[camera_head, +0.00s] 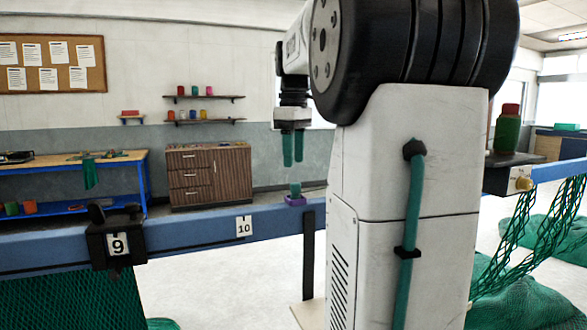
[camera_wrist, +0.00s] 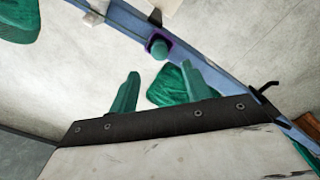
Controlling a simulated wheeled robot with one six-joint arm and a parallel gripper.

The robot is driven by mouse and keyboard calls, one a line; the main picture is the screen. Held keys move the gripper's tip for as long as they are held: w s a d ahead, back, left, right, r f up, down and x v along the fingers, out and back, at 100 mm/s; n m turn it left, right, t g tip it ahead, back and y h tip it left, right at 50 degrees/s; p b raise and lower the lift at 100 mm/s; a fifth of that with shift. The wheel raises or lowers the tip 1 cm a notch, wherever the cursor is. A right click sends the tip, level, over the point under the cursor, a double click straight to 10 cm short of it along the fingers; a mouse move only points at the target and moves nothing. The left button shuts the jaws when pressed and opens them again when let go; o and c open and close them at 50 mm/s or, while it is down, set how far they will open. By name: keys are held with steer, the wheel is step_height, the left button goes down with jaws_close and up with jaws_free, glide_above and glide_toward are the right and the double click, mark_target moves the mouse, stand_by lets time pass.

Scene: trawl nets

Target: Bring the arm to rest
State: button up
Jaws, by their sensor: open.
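My gripper (camera_head: 292,163) hangs from my arm with its two teal fingers pointing down. It is open, and nothing shows between the fingers. It is above a small green object (camera_head: 295,188) in a purple holder (camera_head: 296,201) on the blue beam (camera_head: 205,229), with a gap between. In the wrist view my gripper (camera_wrist: 164,82) has its fingers spread apart. The green object (camera_wrist: 159,48) sits in the purple holder beyond them.
A black clamp marked 9 (camera_head: 118,243) and a tag marked 10 (camera_head: 244,227) are on the beam. Green netting hangs below it at left (camera_head: 70,305). Net heaps (camera_head: 525,305) lie at right. A red-capped green container (camera_head: 507,130) stands on a dark ledge. A cabinet (camera_head: 209,175) stands behind.

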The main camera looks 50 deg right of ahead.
steer(key=shift+r, duration=0.2)
steer(key=shift+a, duration=0.1)
stand_by(0.4)
steer(key=s+a+f, duration=0.1)
steer(key=a+f, duration=0.2)
steer(key=a, duration=0.4)
steer(key=s+a+f+m, duration=0.1)
steer(key=a+f, duration=0.2)
steer(key=a, duration=0.3)
steer(key=s+a+f, duration=0.2)
steer(key=a+f, duration=0.1)
steer(key=a, duration=0.4)
steer(key=s+a+f+m+t, duration=0.1)
steer(key=s+a+f, duration=0.8)
steer(key=f, duration=0.3)
steer(key=shift+a+f+m, duration=0.3)
steer(key=shift+a, duration=0.3)
